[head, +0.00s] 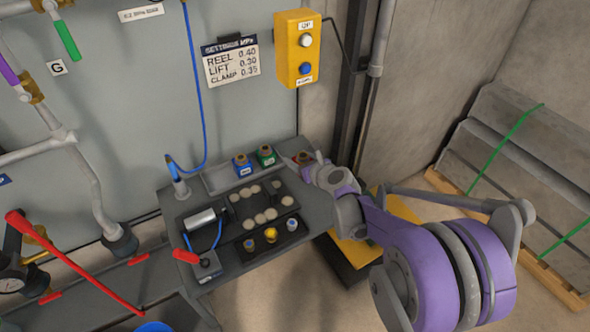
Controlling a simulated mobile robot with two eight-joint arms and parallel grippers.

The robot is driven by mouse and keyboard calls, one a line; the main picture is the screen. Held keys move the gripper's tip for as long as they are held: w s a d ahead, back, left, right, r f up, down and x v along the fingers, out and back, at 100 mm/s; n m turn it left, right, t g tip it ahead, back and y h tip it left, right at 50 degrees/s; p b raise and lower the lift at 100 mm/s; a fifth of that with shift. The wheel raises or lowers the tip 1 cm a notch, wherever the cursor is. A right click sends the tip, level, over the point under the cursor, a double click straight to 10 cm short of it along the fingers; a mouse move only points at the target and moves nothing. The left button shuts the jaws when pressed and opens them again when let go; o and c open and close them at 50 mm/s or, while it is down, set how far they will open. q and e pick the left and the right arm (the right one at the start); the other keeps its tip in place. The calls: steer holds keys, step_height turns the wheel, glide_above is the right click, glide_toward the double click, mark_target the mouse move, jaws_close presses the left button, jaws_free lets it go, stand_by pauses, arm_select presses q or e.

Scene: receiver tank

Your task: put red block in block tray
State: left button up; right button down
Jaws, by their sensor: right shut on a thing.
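The block tray (216,181) is a long, shallow grey tray at the back of the grey bench. A blue block (242,166) and a green block (265,156) stand in its middle and right parts. My right gripper (304,162) is at the tray's right end, shut on the red block (302,157). The block is mostly hidden by the gripper, and I cannot tell whether it touches the tray. My left gripper is out of view.
The bench (184,206) also carries a dark board with pale discs (266,215), a silver cylinder (200,219) and a row of small knobs (271,235). A blue hose (197,90) hangs behind the tray's left end. A yellow switch box (297,48) is on the wall above.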

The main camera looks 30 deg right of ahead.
steer(key=shift+f+b, duration=0.3)
steer(key=shift+f, duration=1.45)
steer(key=shift+f, duration=0.15)
steer(key=shift+c, duration=0.6)
jaws_free()
